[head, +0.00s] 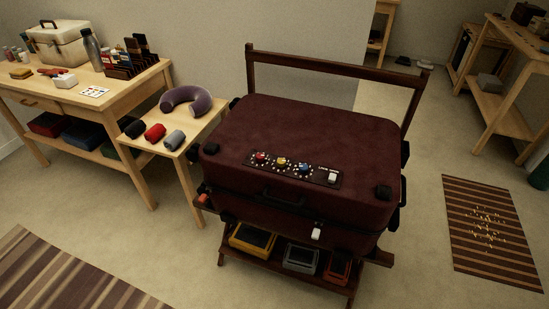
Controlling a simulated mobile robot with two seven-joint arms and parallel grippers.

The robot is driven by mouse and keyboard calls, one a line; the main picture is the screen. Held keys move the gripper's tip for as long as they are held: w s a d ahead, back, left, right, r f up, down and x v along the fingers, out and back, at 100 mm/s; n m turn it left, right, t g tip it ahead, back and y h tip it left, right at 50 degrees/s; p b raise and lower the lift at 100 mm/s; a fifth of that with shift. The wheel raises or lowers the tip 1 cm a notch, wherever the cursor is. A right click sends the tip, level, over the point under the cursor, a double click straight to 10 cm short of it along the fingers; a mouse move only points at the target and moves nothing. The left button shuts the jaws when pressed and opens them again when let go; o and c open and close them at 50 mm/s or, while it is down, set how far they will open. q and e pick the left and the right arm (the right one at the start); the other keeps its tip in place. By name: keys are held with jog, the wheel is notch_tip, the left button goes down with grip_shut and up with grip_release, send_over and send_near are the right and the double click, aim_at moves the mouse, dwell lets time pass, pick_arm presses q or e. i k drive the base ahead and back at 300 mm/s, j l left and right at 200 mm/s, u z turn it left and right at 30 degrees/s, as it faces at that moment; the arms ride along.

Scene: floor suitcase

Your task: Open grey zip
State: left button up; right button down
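A dark maroon suitcase (345,150) lies flat and looks closed on a low dark wooden stand (270,262). A dark seam runs around its side below the lid. A small pale grey-white tab (316,234) hangs at the seam on the front side, right of the dark handle (281,198); it may be the grey zip's pull. A small red piece (202,198) shows at the left front corner. A strip (292,169) with red, yellow, blue and pale pieces lies on the lid. Neither of my grippers is in view.
Yellow, grey and red-orange trays (252,239) sit on the stand's lower shelf. A dark rail (335,67) rises behind the suitcase. A side table (190,135) with rolled cloths and a neck pillow (187,99) stands close left. Floor to the right is mostly clear, with a striped rug (462,198).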

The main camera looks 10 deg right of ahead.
aim_at(316, 232)
jog(key=l+u, duration=0.1)
jog(key=l, duration=0.3)
jog(key=k+l, duration=0.15)
jog(key=l, duration=0.25)
jog(key=k+l+u, duration=0.15)
jog(key=l, duration=0.25)
jog(key=l+u, duration=0.1)
jog(key=l, duration=0.3)
jog(key=k+l, duration=0.15)
jog(key=l, duration=0.2)
jog(key=u, duration=0.05)
